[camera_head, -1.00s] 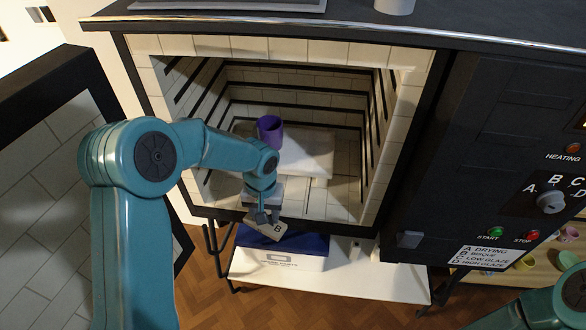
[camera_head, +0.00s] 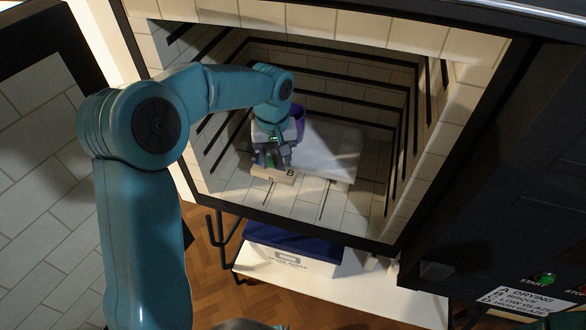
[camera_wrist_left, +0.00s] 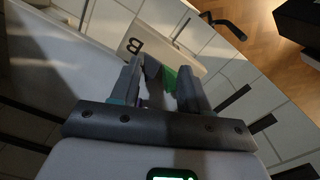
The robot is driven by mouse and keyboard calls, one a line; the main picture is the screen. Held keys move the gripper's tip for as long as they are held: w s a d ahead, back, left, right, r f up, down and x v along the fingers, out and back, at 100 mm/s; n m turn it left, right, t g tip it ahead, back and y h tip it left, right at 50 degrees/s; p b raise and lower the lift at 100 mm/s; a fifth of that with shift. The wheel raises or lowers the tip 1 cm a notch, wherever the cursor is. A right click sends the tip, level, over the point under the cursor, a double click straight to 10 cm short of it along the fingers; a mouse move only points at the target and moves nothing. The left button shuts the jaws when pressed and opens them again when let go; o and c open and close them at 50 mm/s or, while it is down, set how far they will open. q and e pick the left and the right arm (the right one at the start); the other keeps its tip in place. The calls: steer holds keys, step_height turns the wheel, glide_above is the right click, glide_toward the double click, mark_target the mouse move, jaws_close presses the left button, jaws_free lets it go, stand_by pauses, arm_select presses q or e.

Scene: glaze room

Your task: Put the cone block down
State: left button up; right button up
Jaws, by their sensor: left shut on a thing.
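The cone block (camera_head: 277,177) is a pale beige bar marked with a black letter B. It is inside the kiln (camera_head: 470,95), low over the front left of the tiled floor. I cannot tell whether it touches the floor. My left gripper (camera_head: 272,158) is shut on it from above. In the left wrist view the block (camera_wrist_left: 134,44) shows past the fingertips, with a green piece (camera_wrist_left: 169,78) between the fingers of my left gripper (camera_wrist_left: 160,82). My right gripper is out of view.
A white slab (camera_head: 335,155) lies on the kiln floor to the right. The front right floor is bare. A dark blue and white box (camera_head: 290,260) sits on the shelf below.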

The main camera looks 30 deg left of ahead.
mark_target(276, 169)
arm_select(q)
step_height(276, 169, down, 6)
steer(key=shift+s+f, duration=0.15)
steer(key=shift+a+f, duration=0.1)
steer(key=shift+f, duration=0.25)
steer(key=shift+f, duration=0.1)
steer(key=o, duration=1.2)
step_height(276, 169, up, 12)
steer(key=shift+r, duration=0.2)
